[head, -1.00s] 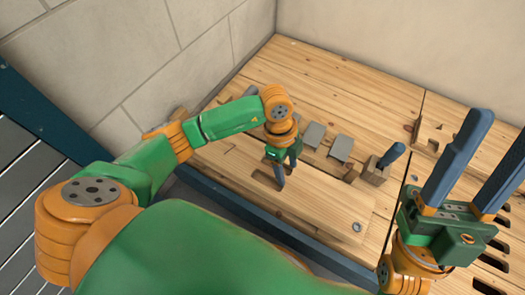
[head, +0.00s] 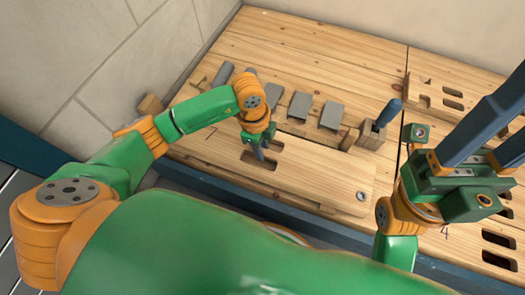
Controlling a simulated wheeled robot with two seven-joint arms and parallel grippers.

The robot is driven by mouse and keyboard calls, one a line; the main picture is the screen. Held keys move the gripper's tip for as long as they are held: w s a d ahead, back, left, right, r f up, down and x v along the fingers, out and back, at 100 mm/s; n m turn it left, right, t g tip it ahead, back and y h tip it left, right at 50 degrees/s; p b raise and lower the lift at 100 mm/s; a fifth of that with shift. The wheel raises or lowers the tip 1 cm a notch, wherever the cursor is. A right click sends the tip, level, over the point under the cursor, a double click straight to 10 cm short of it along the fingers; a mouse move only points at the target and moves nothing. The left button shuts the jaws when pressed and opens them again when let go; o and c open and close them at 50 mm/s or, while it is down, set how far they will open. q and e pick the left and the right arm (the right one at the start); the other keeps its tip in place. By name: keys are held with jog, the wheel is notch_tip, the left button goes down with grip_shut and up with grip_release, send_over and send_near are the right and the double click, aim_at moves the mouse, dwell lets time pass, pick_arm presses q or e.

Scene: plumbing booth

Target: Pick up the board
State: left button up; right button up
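The board (head: 310,182) is a long, light wooden plank lying along the front of the workbench, with cut-out slots and a round metal-ringed hole near its right end. My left gripper (head: 262,153) points down at a slot left of the board's middle. Its dark fingers overlap the slot, and the gripper body hides part of it. I cannot tell whether they grip the board. My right gripper (head: 506,128) is raised at the right, with its two long blue fingers apart and nothing between them.
Several grey flat pieces (head: 300,105) stand in a row behind the board. A blue-handled tool (head: 387,113) sits in a wooden block (head: 371,135) to their right. A slotted wooden panel (head: 445,95) is at the back right. A stone wall (head: 75,60) rises at left.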

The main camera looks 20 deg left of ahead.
pick_arm(q)
grip_shut()
dwell(1.1)
